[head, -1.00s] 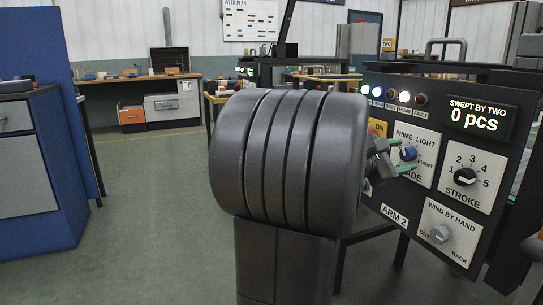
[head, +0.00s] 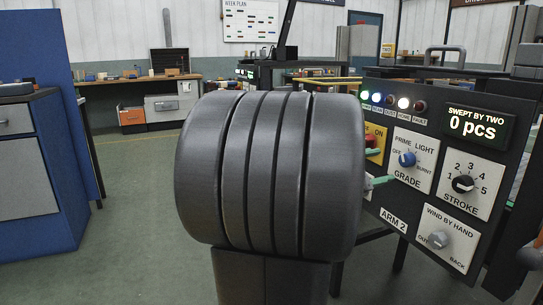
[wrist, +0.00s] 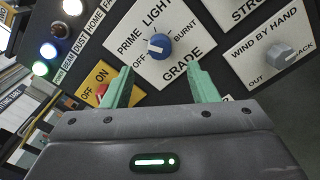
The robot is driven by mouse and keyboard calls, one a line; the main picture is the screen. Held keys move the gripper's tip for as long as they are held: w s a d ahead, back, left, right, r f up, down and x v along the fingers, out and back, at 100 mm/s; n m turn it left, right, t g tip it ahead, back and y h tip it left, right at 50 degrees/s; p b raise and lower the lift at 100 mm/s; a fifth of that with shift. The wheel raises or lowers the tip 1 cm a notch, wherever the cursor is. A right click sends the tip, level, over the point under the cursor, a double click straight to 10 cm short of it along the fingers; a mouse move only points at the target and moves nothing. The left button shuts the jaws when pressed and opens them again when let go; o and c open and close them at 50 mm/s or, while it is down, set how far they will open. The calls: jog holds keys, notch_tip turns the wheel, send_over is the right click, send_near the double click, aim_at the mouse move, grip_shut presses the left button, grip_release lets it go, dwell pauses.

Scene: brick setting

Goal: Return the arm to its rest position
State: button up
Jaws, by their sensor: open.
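My gripper (wrist: 160,69) is open in the wrist view, its two pale green fingers apart with nothing held between them. It faces the control panel, with the blue GRADE knob (wrist: 159,44) just beyond the gap between the fingertips. In the head view my large dark arm link fills the middle and hides most of the gripper. Only a green finger (head: 380,182) shows past its right side, left of and below the GRADE knob (head: 407,159). The fingers look clear of the knob.
The black panel (head: 398,221) stands close on the right, with a STROKE knob (head: 462,184), a WIND BY HAND knob (head: 438,239) and a red switch (head: 371,140). A blue cabinet (head: 38,225) stands at left. Open floor (head: 135,220) lies between.

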aim_at(404, 159)
jog(key=p+v, duration=0.1)
jog(key=v, duration=0.5)
jog(key=b+x, duration=0.2)
jog(key=x, duration=1.1)
jog(key=shift+w+d+r, duration=0.1)
jog(key=shift+d+r, duration=0.05)
jog(key=shift+d, duration=0.25)
jog(key=shift+a+r+n+p, duration=0.15)
jog(key=shift+n+p, duration=0.55)
jog(key=shift+p, duration=0.2)
jog(key=n+p, duration=0.3)
jog(key=p, duration=0.2)
jog(key=n+p, duration=0.6)
jog(key=p, duration=0.4)
jog(key=shift+n, duration=0.3)
jog(key=v, duration=0.3)
jog(key=shift+a+f, duration=0.3)
jog(key=shift+a, duration=0.1)
jog(key=shift+s+a, duration=0.2)
jog(key=shift+s, duration=0.05)
jog(key=shift+r, duration=0.1)
